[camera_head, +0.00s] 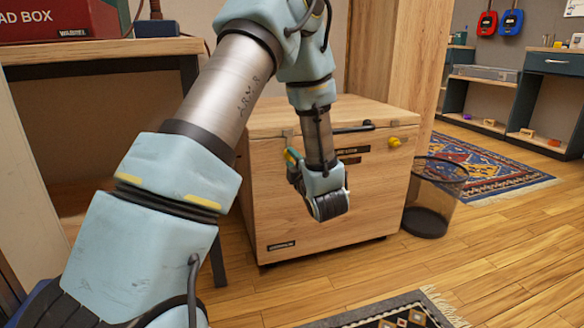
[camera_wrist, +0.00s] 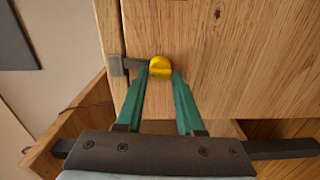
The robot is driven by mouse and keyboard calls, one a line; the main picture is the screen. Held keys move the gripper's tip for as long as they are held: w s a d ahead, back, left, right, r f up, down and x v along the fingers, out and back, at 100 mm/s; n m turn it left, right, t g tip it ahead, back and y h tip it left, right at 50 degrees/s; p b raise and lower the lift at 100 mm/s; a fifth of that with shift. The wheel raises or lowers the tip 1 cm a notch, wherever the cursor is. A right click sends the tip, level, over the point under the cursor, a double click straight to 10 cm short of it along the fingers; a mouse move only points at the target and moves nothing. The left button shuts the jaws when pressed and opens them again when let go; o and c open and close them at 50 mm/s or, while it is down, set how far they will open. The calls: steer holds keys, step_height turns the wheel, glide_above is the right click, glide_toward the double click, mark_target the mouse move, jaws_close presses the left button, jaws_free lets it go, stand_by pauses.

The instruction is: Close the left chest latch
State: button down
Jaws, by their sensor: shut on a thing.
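The wooden chest (camera_head: 330,215) stands on the floor with its lid (camera_head: 300,118) down. My gripper (camera_head: 293,157) is at the upper left of its front face, partly hidden by my own wrist. In the wrist view, the green fingers of my gripper (camera_wrist: 164,78) are shut on the yellow knob of the left latch (camera_wrist: 160,67). A grey metal bracket (camera_wrist: 118,66) sits beside the knob, at the seam in the wood. The right latch (camera_head: 394,141), also with a yellow knob, is free of the gripper. How far the left latch is turned is hard to tell.
A black mesh bin (camera_head: 433,200) stands just right of the chest. A workbench (camera_head: 100,50) with a red box (camera_head: 60,22) is at the left. A patterned rug (camera_head: 395,312) lies on the floor in front. Wooden floor to the right front is clear.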

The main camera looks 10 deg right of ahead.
steer(key=shift+n+b, duration=0.35)
steer(key=shift+n, duration=0.15)
steer(key=c, duration=0.5)
jaws_free()
steer(key=s+p, duration=0.1)
steer(key=s, duration=0.2)
steer(key=s+d+p, duration=0.1)
steer(key=s, duration=0.3)
steer(key=s+p, duration=0.1)
steer(key=s, duration=0.2)
steer(key=shift+s+d, duration=0.2)
steer(key=shift+s, duration=0.2)
